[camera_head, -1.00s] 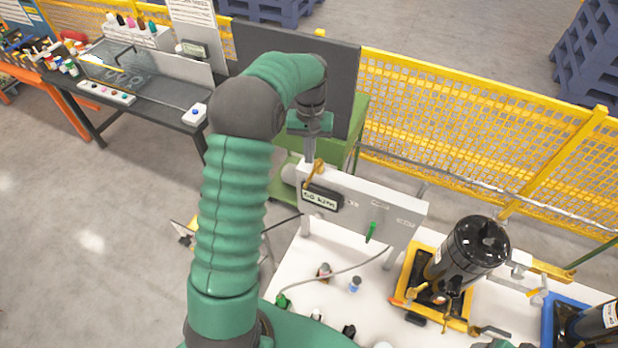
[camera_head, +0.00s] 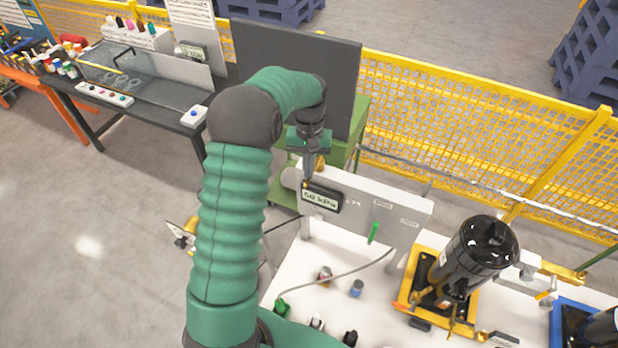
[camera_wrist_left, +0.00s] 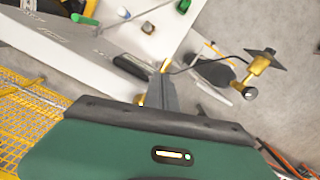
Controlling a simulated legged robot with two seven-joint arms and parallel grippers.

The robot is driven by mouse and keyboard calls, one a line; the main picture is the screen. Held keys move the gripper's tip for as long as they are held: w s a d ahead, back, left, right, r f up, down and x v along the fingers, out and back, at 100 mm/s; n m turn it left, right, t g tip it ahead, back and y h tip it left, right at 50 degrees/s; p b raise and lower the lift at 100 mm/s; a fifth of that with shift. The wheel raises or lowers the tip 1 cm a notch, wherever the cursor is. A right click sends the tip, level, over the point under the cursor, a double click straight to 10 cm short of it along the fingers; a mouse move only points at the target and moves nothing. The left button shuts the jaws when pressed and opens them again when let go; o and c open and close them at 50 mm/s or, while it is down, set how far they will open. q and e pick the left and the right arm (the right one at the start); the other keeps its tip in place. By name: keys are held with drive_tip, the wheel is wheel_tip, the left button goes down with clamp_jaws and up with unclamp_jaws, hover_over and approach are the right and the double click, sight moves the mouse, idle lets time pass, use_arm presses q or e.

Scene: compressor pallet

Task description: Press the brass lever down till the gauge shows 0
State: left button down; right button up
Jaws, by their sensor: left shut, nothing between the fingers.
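A grey panel (camera_head: 404,214) stands upright on the white bench. A dark gauge box (camera_head: 321,197) with a small lit display sits at its left end; I cannot read the digits surely. The brass lever (camera_head: 320,162) is at the panel's top, mostly hidden behind my left gripper (camera_head: 308,181). The gripper is shut and empty, pointing down at the lever. In the left wrist view the shut fingers (camera_wrist_left: 164,94) are beside a sliver of the brass lever (camera_wrist_left: 141,99), near the gauge box (camera_wrist_left: 133,67). I cannot tell whether they touch. My right gripper is out of view.
A green handle (camera_head: 374,233) hangs on the panel's front. A black compressor (camera_head: 478,250) stands in a yellow tray to the right. A hose (camera_head: 340,278) and small caps lie on the white bench (camera_head: 300,262). A dark screen and yellow mesh fence (camera_head: 470,120) stand behind.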

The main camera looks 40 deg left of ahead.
use_arm(q)
wheel_tip(320, 180, down, 3)
drive_tip(key=shift+r+b, duration=0.15)
drive_tip(key=shift+b, duration=0.45)
drive_tip(key=w+p, duration=0.1)
drive_tip(key=w+a+r+p, duration=0.1)
drive_tip(key=shift+w+a+r+p, duration=0.15)
drive_tip(key=shift+a+r+p, duration=0.05)
drive_tip(key=shift+p, duration=0.1)
wheel_tip(320, 180, up, 17)
drive_tip(key=w+b, duration=0.1)
drive_tip(key=b, duration=0.2)
drive_tip(key=shift+w+a+f+b, duration=0.15)
drive_tip(key=shift+w+a+b, duration=0.1)
drive_tip(key=shift+a+b, duration=0.2)
drive_tip(key=shift+a, duration=0.15)
